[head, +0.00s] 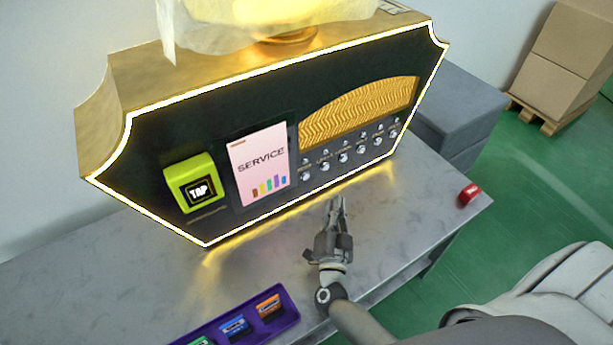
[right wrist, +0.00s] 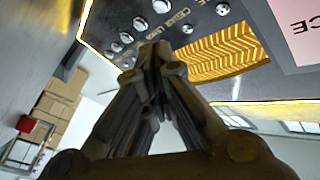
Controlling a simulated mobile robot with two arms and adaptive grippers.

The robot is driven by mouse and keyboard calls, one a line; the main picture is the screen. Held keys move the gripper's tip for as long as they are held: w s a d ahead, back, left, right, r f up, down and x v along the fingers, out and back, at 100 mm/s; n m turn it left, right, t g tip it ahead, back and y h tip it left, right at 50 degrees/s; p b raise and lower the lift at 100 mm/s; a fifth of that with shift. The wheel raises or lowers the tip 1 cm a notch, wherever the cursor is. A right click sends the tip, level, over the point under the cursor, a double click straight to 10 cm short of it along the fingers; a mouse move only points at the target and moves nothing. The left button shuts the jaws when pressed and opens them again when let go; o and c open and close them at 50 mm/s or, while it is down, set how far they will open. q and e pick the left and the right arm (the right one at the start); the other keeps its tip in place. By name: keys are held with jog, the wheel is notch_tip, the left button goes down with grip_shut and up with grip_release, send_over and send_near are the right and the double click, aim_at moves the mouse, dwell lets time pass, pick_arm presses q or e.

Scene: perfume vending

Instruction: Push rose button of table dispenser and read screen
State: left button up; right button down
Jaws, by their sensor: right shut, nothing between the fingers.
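The table dispenser (head: 220,95) is a dark, gold-sided machine with a glowing edge. Its pink screen (head: 260,165) reads "SERVICE" above small coloured bars. Right of the screen is a row of round silver buttons (head: 344,157) with small labels. The leftmost button (head: 305,176) has a label too small to read surely, so I cannot confirm which is rose. My right gripper (head: 337,203) is shut and empty, just in front of and below the row's left part. In the right wrist view its fingertips (right wrist: 152,50) overlap the button panel; contact is unclear. My left gripper is out of view.
A green-yellow TAP reader (head: 193,184) is left of the screen. A purple tray (head: 285,315) with small coloured cards lies on the grey table (head: 110,280) at the front. A red object (head: 468,195) is near the right edge. Boxes (head: 565,50) stand behind.

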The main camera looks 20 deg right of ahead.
aim_at(306, 176)
jog(key=w+a+b, duration=0.1)
jog(key=w+b, duration=0.1)
jog(key=w, duration=0.6)
jog(key=shift+w, duration=0.15)
jog(key=shift+w+a, duration=0.1)
dwell(1.2)
jog(key=shift+w, duration=0.35)
jog(key=shift+w+a+r+b, duration=0.1)
jog(key=shift+w+b, duration=0.25)
jog(key=shift+w, duration=0.1)
dwell(0.6)
jog(key=shift+s, duration=0.15)
jog(key=shift+s+p, duration=0.45)
jog(key=shift+s, duration=0.35)
